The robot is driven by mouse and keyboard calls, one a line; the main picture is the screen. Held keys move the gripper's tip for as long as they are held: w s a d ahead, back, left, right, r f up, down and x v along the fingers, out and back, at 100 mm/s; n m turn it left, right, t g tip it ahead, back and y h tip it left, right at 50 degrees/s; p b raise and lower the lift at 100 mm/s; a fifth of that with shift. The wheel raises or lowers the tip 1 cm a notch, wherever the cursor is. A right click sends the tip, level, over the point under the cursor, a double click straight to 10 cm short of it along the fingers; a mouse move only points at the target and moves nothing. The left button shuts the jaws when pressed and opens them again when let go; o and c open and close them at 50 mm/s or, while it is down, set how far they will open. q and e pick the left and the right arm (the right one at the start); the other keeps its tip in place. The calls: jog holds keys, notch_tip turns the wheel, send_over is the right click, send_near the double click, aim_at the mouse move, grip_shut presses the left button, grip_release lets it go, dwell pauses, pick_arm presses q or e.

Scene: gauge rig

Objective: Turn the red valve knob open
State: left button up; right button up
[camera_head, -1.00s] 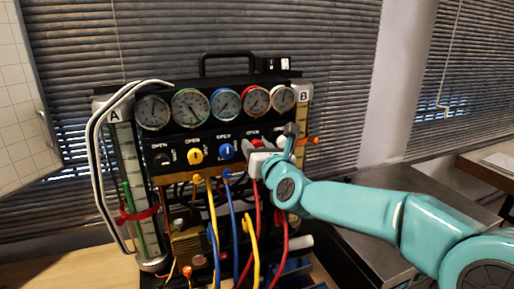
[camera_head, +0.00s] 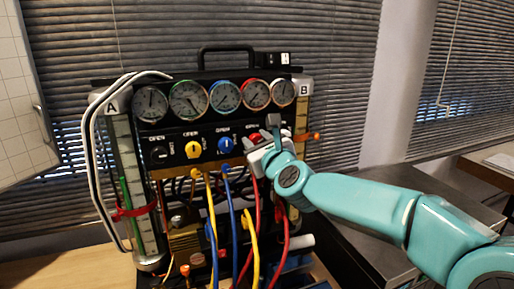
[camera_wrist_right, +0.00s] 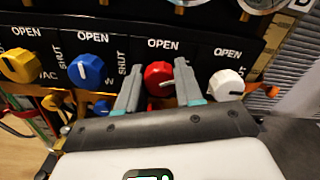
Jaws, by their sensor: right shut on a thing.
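The red valve knob (camera_wrist_right: 158,78) sits on the black panel under an OPEN label, between the blue and white knobs in the right wrist view. My right gripper (camera_wrist_right: 158,85) has one finger on each side of it and is shut on it. In the head view the red knob (camera_head: 255,138) shows only in part behind my right gripper (camera_head: 265,142). The knob's pointer line is hard to read. My left gripper is not in view.
A blue knob (camera_wrist_right: 87,70) and a yellow knob (camera_wrist_right: 20,66) sit left of the red one; a white knob (camera_wrist_right: 227,85) sits close on the right. Gauges (camera_head: 225,97) line the panel above. Coloured hoses (camera_head: 236,215) hang below.

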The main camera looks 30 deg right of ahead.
jog(key=n, duration=0.6)
jog(key=shift+n+b, duration=0.3)
jog(key=shift+b, duration=0.05)
jog(key=n, duration=0.6)
dwell(0.4)
jog(key=o, duration=1)
jog(key=shift+a, duration=0.1)
jog(key=shift+o, duration=0.2)
jog(key=p+v, duration=0.1)
jog(key=v, duration=1.5)
jog(key=shift+s, duration=0.2)
jog(key=shift+a, duration=0.15)
